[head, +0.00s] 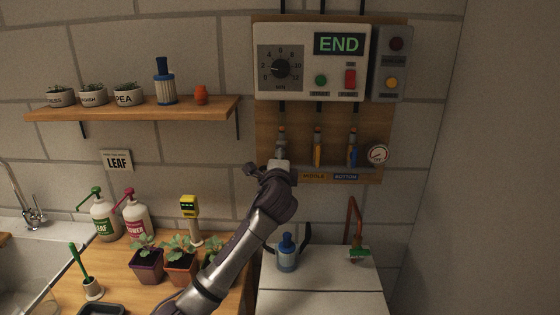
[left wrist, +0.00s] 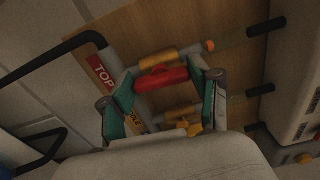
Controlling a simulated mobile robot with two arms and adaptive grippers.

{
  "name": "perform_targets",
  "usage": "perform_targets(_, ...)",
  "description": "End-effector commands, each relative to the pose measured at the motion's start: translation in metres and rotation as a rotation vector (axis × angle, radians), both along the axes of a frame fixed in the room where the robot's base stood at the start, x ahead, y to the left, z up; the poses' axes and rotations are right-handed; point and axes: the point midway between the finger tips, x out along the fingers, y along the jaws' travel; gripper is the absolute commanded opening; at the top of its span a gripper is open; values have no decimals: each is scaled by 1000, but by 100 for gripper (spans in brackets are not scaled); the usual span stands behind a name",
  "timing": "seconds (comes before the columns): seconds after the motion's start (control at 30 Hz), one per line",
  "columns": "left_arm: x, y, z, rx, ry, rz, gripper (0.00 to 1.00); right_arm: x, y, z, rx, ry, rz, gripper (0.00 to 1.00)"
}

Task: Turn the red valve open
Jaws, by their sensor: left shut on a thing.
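Three valves hang in a row on a wooden board under the control box in the head view. My left gripper (head: 280,166) is at the leftmost one and covers its handle there. In the left wrist view the red valve handle (left wrist: 162,79) lies between the green pads of my left gripper (left wrist: 164,88), which is shut on it. A red label reading TOP (left wrist: 103,75) is beside it. The middle valve (head: 317,150) is orange and the right one (head: 352,152) is blue. My right gripper is not in view.
A control box (head: 310,90) with a dial and an END display is just above the valves. A pressure gauge (head: 377,154) is at their right. A blue bottle (head: 287,255) stands on a white surface below. Potted seedlings (head: 180,262) stand near my arm.

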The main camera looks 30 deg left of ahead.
Motion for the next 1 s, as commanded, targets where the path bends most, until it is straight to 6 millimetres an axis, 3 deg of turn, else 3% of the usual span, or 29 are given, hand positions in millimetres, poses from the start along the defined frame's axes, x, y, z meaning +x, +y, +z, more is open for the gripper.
perform_targets(0.73,0,0,-2,-77,-41,0,28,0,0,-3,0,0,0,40)
perform_targets(0.77,0,0,-2,-77,-41,0,66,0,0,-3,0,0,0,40)
perform_targets(0.9,0,0,-2,-75,-42,0,88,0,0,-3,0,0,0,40)
perform_targets(1.0,0,0,-2,-74,-42,0,88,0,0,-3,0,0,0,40)
